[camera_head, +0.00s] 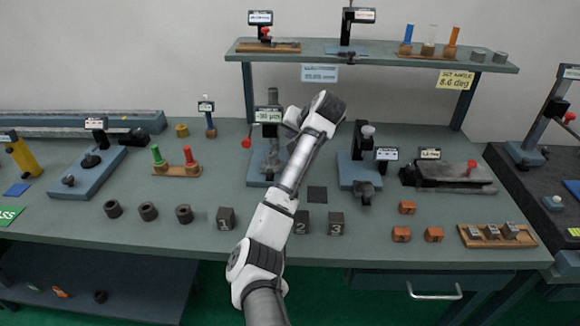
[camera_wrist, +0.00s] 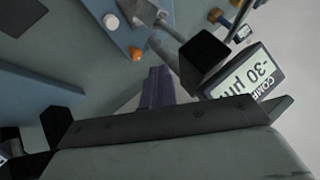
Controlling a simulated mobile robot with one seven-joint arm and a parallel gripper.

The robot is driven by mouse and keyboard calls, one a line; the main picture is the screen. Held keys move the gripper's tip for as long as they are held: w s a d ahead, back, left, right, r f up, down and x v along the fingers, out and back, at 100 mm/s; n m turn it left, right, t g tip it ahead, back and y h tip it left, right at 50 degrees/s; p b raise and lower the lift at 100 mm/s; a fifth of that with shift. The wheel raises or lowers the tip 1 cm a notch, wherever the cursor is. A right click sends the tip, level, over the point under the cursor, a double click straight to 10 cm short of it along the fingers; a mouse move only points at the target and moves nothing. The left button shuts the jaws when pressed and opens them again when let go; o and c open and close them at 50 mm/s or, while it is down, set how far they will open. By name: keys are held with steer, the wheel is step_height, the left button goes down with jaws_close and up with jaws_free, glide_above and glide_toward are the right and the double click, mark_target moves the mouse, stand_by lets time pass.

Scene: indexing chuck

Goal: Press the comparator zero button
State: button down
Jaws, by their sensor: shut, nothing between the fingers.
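The comparator stand (camera_head: 257,162) is on the bench, left of and partly behind my arm. Its display (camera_head: 268,115) reads -30 µm and also shows, tilted, in the wrist view (camera_wrist: 245,82). In the wrist view a blue plate (camera_wrist: 92,8) carries a round white disc (camera_wrist: 110,21), with an orange-red knob (camera_wrist: 136,53) by its edge. I cannot tell for sure which is the zero button. My gripper (camera_wrist: 157,72) is shut and empty, left of the display in the wrist view and apart from the disc. In the head view my arm hides the fingertips.
A shelf (camera_head: 380,58) runs above the back of the bench. Another gauge stand (camera_head: 355,172) stands just right of my arm. Numbered blocks (camera_head: 226,218) and dark rings (camera_head: 149,211) lie in front. A black block (camera_wrist: 205,58) is close to my fingers.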

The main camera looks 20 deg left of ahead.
steer(key=shift+f+b, duration=2.3)
steer(key=shift+f, duration=2.1)
steer(key=shift+f, duration=0.1)
steer(key=shift+f, duration=0.3)
steer(key=shift+f+b, duration=0.3)
steer(key=shift+f, duration=0.25)
steer(key=shift+r, duration=0.15)
steer(key=shift+r+p, duration=0.8)
steer(key=shift+r+p, duration=1.85)
steer(key=shift+r, duration=0.65)
